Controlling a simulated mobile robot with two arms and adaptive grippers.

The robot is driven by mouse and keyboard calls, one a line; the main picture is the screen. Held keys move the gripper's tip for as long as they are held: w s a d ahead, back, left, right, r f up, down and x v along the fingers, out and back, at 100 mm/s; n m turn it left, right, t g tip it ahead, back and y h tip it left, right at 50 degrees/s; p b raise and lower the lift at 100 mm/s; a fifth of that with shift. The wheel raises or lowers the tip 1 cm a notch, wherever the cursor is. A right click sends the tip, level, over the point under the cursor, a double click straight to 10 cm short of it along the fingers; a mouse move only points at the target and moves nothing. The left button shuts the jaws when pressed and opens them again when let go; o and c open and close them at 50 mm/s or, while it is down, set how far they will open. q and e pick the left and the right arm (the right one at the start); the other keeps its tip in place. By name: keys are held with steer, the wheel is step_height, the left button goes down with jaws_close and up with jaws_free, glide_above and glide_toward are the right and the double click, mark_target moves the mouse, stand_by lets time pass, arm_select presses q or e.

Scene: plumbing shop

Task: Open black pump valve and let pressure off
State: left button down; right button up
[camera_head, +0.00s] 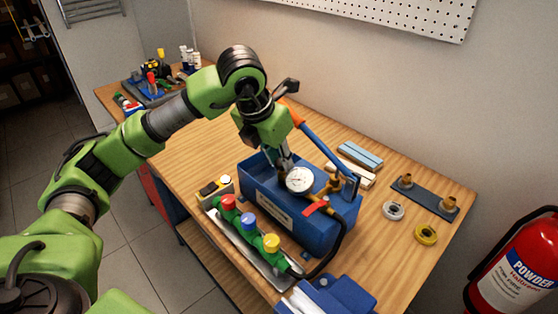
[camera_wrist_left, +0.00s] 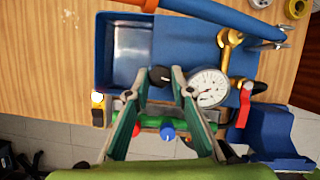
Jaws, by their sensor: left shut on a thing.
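The blue pump (camera_head: 350,215) stands on the wooden bench, with its open tank (camera_wrist_left: 124,50), a white dial gauge (camera_head: 299,179), brass fittings (camera_head: 334,184) and a red lever (camera_head: 316,208). The black valve knob (camera_wrist_left: 159,75) sits beside the gauge in the left wrist view, between my left fingertips. My left gripper (camera_head: 282,158) reaches down over the pump and is shut on the black knob. In the head view the knob is hidden by the gripper and gauge. My right gripper is not in view.
A green manifold (camera_head: 249,221) with red, blue and yellow knobs lies in front of the pump, joined by a black hose (camera_head: 330,258). The pump's handle (camera_head: 318,142) slants behind. Tape rolls (camera_head: 426,235) and a plate with brass fittings (camera_head: 424,196) lie to the right.

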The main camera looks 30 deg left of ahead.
arm_select(q)
steer(key=shift+n, duration=0.3)
steer(key=c, duration=1.8)
jaws_free()
steer(key=shift+r, duration=0.1)
steer(key=shift+v, duration=3.95)
